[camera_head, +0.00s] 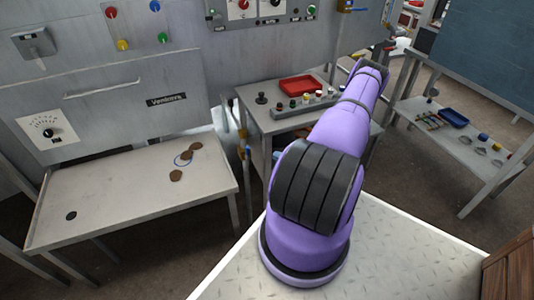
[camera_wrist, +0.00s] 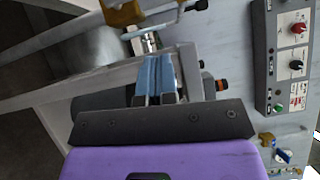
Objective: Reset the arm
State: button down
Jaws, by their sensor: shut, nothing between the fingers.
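My purple arm reaches away from my base towards the upper right in the head view. The far end of the arm is small there, and I cannot make out the fingers clearly. In the wrist view my gripper (camera_wrist: 155,70) shows with its two blue-grey fingers side by side. They are shut and I see nothing between them. The gripper is in front of the grey machine wall, and no object touches it that I can see.
A table (camera_head: 255,115) with a red tray (camera_head: 299,86) stands behind the arm. A left table (camera_head: 110,190) carries several brown discs. A right table (camera_head: 450,145) holds a blue tray (camera_head: 454,118). A control panel (camera_wrist: 290,55) is right of the gripper. Floor shows between the tables.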

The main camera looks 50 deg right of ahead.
jog(key=shift+s, duration=1.55)
jog(key=shift+r, duration=0.1)
jog(key=w+a+r+n+g+y, duration=0.3)
jog(key=w+r+n+y, duration=0.15)
jog(key=r, duration=0.55)
jog(key=w+a+r+n+g+y, duration=0.35)
jog(key=w+r+y, duration=0.2)
jog(key=r, duration=0.35)
jog(key=w+a+r+n+g, duration=0.1)
jog(key=a+r+n+g, duration=0.2)
jog(key=a+r+g, duration=0.35)
jog(key=w+a+r+n+g, duration=0.1)
jog(key=a+r+n+g, duration=0.2)
jog(key=a+r, duration=0.65)
jog(key=s+a+r+n+g+h, duration=0.1)
jog(key=s+a+r+n+h, duration=0.15)
jog(key=s+a+r, duration=0.4)
jog(key=s+a+r+n+g+h, duration=0.15)
jog(key=a+r+h, duration=0.25)
jog(key=r, duration=0.5)
jog(key=s+a+r+t+h, duration=0.4)
jog(key=s+r, duration=0.4)
jog(key=s, duration=0.4)
jog(key=shift+s+a+t, duration=0.2)
jog(key=shift+t, duration=0.35)
